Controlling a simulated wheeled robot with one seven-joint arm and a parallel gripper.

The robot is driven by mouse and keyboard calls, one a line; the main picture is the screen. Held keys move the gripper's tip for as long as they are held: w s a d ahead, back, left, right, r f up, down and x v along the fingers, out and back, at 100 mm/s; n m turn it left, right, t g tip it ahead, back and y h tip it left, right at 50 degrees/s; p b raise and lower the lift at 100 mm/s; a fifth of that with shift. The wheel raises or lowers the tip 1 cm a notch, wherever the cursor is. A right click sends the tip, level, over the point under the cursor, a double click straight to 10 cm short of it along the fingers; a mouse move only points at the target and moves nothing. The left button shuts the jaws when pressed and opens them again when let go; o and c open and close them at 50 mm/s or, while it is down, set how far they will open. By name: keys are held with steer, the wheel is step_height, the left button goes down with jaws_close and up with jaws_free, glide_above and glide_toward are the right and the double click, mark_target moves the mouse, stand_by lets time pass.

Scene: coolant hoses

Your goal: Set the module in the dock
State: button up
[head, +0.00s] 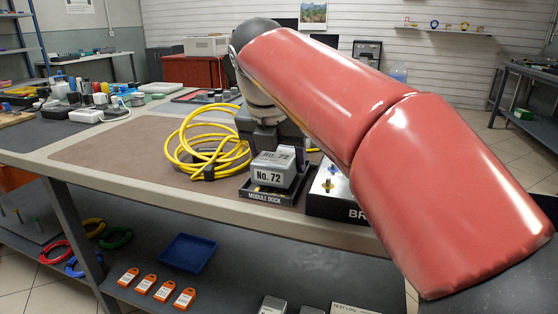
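The module (272,174) is a grey block marked "No. 72". It sits at the black module dock (264,197), near the front edge of the bench. It looks slightly raised or tilted in the dock; I cannot tell whether it is fully seated. My gripper (272,146) is directly above and behind the module, pointing down. Its fingertips are hidden by the module, so I cannot tell whether they are shut on it. My red-covered arm crosses the right half of the head view and hides part of the bench.
A coil of yellow hose (208,145) lies just left of the dock. A black-and-white box (330,190) stands close on the right. The brown mat (125,160) is clear at left. The lower shelf holds a blue tray (188,252) and several orange tags (145,284).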

steer(key=shift+s+f, duration=0.1)
steer(key=shift+f, duration=0.6)
steer(key=o, duration=1.4)
steer(key=shift+f+b, duration=0.15)
steer(key=shift+b, duration=0.15)
steer(key=shift+c, duration=0.2)
steer(key=w+p+v, duration=0.1)
steer(key=p+v, duration=0.3)
steer(key=v, duration=0.9)
steer(key=shift+r, duration=0.5)
steer(key=shift+s+d, duration=0.15)
steer(key=shift+s, duration=0.05)
